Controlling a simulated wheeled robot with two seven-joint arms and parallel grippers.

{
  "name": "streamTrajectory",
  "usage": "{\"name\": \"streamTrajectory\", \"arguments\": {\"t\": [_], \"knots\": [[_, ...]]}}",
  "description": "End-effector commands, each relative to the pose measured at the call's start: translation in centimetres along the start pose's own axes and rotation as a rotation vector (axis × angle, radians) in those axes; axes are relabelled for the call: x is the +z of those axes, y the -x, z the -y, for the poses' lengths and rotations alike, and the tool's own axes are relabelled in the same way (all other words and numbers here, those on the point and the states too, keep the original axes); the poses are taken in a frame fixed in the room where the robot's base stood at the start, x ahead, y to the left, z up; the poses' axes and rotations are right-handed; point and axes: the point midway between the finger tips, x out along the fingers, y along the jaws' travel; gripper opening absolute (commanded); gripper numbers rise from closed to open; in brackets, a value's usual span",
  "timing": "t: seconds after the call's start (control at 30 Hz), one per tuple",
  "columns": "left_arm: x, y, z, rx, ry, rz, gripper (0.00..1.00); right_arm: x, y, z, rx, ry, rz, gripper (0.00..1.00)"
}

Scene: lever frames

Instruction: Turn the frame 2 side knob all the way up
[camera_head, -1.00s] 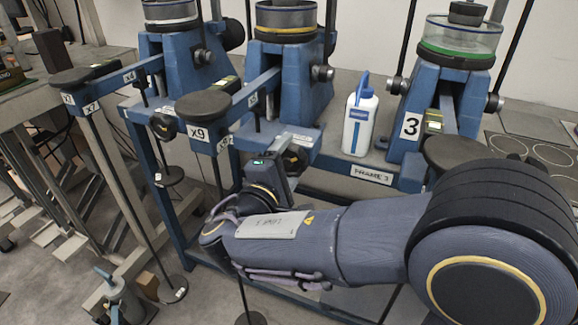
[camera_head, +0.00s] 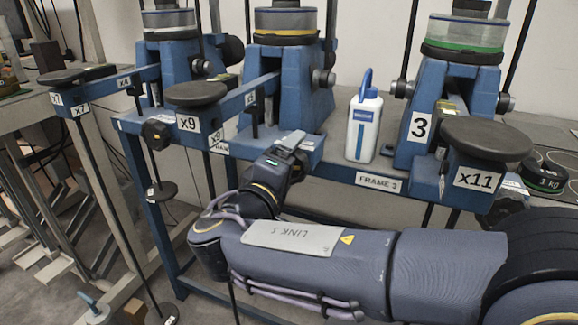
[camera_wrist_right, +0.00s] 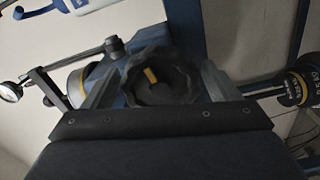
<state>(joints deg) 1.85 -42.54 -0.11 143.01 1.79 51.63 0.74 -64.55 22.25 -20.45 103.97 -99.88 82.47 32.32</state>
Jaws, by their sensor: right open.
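The middle blue frame, marked x9 (camera_head: 290,80), carries a side knob. In the right wrist view this is a black, lobed knob (camera_wrist_right: 165,78) with a yellow mark on its face. My right gripper (camera_head: 292,143) reaches the front of that frame in the head view and hides the knob there. In the right wrist view my right gripper (camera_wrist_right: 157,82) is open, with one finger on each side of the knob. I cannot tell whether the fingers touch it. My left gripper is not in view.
A white and blue bottle (camera_head: 363,125) stands between the middle frame and frame 3 (camera_head: 430,110). Another blue frame (camera_head: 180,75) with its own black knob (camera_head: 157,133) stands left. The x11 lever (camera_head: 480,160) juts out near my right arm. Black weights (camera_head: 543,176) lie at right.

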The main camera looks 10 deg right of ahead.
Motion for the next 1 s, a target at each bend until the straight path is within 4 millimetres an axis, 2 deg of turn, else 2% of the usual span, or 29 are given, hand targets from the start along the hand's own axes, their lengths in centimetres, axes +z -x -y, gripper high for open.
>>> {"name": "streamTrajectory", "arguments": {"t": [0.17,0.6,1.0], "knots": [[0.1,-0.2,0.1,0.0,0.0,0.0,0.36,-0.1,1.0,0.1,0.0,0.001,-0.004,0.82],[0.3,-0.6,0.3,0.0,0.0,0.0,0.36,-0.1,5.8,0.1,-0.001,0.002,-0.004,0.82],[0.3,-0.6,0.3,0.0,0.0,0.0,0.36,0.0,6.1,0.1,-0.001,0.003,-0.003,0.82]]}}
